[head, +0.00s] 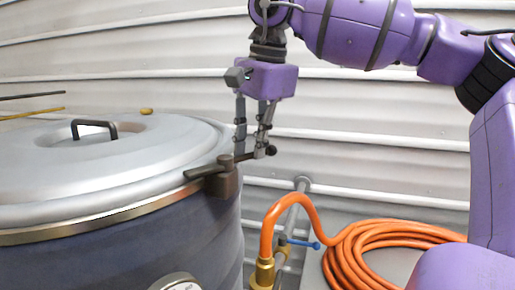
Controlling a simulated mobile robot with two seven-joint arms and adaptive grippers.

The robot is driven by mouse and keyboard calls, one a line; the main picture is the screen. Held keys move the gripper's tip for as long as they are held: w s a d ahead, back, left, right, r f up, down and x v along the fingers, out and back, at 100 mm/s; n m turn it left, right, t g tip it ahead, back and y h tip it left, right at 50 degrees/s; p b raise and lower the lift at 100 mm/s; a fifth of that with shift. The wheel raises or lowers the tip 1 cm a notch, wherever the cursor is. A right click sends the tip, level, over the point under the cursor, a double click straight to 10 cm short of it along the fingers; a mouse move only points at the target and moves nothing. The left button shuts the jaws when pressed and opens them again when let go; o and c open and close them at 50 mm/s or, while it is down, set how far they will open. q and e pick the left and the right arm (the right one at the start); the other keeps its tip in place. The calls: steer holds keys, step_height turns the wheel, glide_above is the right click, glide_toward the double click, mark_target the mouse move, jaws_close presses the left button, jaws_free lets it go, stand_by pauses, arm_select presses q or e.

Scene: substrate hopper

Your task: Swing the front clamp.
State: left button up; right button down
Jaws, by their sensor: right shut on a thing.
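The front clamp (222,178) is a dark brown fitting at the right side of the hopper rim, with a lever reaching left over the lid edge and a bar reaching right to a dark round knob. My right gripper (252,153) points down over the clamp from above. Its fingers are shut on the clamp's bar, near the knob. The hopper (120,240) is a dark drum with a grey domed lid (130,155), a black handle on top and a metal band round the rim. My left gripper is out of view.
An orange hose (390,255) lies coiled on the right, with one end rising over to a brass fitting (263,273). A pipe with a blue valve lever (300,243) stands beside the hopper. A gauge (175,282) is on the drum's front. A ribbed pale wall stands behind.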

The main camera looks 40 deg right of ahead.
steer(key=shift+w+n+y+b, duration=0.2)
steer(key=shift+w+n+b, duration=0.15)
steer(key=shift+w+n, duration=0.65)
steer(key=shift+w+n+y+b, duration=0.25)
steer(key=shift+w+n, duration=0.3)
steer(key=shift+n, duration=0.85)
steer(key=shift+r, duration=0.1)
steer(key=c, duration=1.9)
jaws_free()
steer(key=shift+o, duration=0.2)
steer(key=v, duration=1.2)
